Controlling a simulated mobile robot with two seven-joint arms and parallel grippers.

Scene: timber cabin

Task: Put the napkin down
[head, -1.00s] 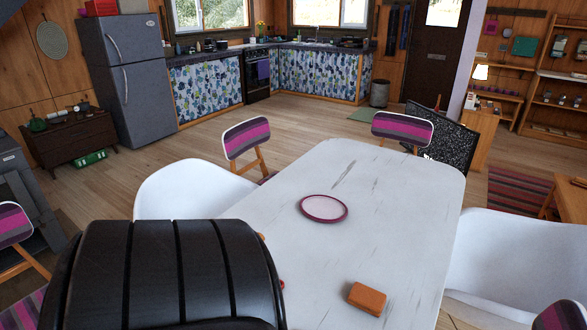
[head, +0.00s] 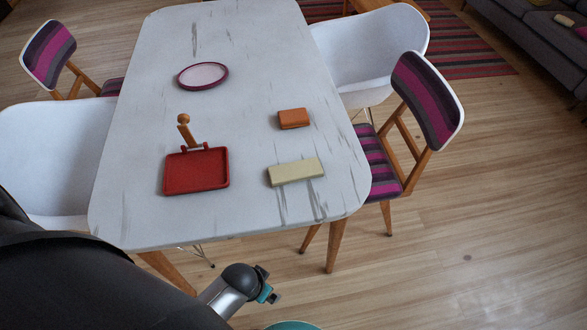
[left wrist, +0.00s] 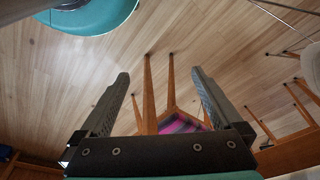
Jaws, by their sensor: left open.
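A flat beige rectangle (head: 296,172), which looks like the folded napkin, lies on the white table (head: 255,60) near its front right corner. Nothing touches it. In the left wrist view, my left gripper (left wrist: 160,78) is open, with nothing between its fingers. It points at the wooden floor and a chair with a purple striped seat (left wrist: 182,122). In the head view, part of my arm (head: 240,280) shows low in front of the table's front edge, apart from the beige rectangle. My right gripper is not in view.
A red tray (head: 196,172) with a wooden-handled item behind it, an orange block (head: 293,118) and a pink-rimmed plate (head: 202,75) are on the table. A striped chair (head: 415,120) stands at the right, white chairs at both sides. Floor is clear at lower right.

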